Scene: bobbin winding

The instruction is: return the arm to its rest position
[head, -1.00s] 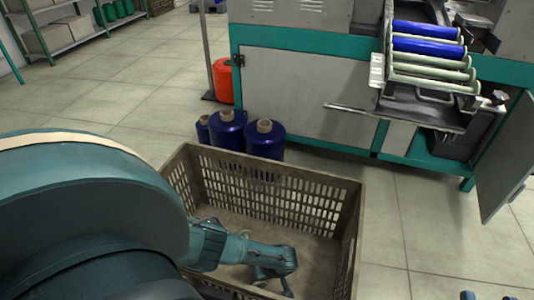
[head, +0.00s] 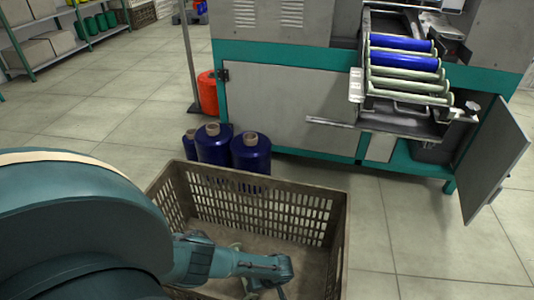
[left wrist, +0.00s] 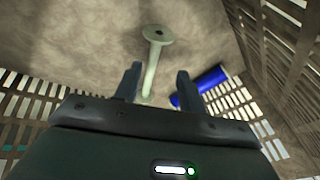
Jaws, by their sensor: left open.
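My left arm comes in from the left, and its gripper (head: 268,289) reaches down into the brown slatted crate (head: 240,183). In the left wrist view the left gripper (left wrist: 158,78) has its two fingers apart. A pale bobbin with a round flange (left wrist: 152,60) lies in the crate and shows beyond and between the fingers. A blue-wound bobbin (left wrist: 205,82) lies beside the right finger, partly hidden by it. I cannot tell whether a finger touches either bobbin. My right gripper is not in view.
Blue yarn cones (head: 212,146) stand behind the crate, with a red container (head: 208,93) beyond. The teal and grey machine (head: 290,105) holds a rack of blue and pale bobbins (head: 405,62). Its open door (head: 497,160) juts out at right. Floor right of the crate is clear.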

